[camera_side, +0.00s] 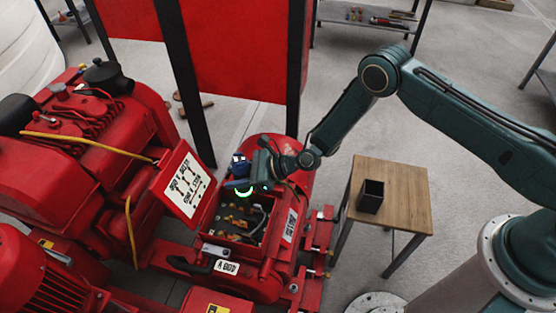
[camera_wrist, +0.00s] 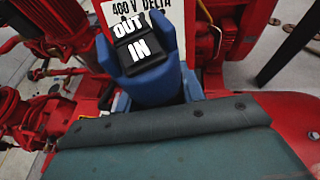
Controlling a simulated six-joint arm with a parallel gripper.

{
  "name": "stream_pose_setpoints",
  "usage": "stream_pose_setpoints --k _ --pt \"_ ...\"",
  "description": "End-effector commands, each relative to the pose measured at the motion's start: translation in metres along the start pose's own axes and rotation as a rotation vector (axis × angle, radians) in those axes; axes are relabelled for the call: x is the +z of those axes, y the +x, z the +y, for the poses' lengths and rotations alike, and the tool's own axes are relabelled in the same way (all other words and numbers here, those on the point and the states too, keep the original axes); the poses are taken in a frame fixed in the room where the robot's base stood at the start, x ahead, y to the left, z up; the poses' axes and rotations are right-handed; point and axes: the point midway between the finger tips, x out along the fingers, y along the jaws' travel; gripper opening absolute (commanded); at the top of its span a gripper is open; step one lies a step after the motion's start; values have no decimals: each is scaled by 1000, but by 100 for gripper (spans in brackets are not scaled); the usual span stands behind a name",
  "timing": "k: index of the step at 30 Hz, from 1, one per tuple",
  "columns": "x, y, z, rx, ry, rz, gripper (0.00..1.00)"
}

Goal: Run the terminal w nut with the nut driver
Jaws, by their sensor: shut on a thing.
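My gripper (camera_side: 250,172) is over the open red terminal box (camera_side: 262,247) on the pumpset. It is shut on the blue nut driver (camera_side: 240,164), which has a bright green glow at its lower part. In the wrist view the nut driver (camera_wrist: 158,84) shows a black top marked OUT and IN, with gripper fingers (camera_wrist: 152,98) at its sides. Brass-coloured terminals (camera_side: 236,224) and dark wires show inside the box. The terminal w nut cannot be picked out, and I cannot tell whether the driver's tip touches a terminal.
The box's lid (camera_side: 184,186) stands open to the left with a wiring diagram on it. The red engine (camera_side: 85,130) is farther left. A wooden table (camera_side: 406,190) with a black holder (camera_side: 370,196) stands right. Black posts and red panels (camera_side: 240,50) rise behind.

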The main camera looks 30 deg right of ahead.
Motion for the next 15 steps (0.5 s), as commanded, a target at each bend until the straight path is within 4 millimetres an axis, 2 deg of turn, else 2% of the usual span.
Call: stream_pose_setpoints --k 5,15 --pt "0 -1 0 0 -1 4 12" --pt "18 -7 0 -1 -2 -1 12"
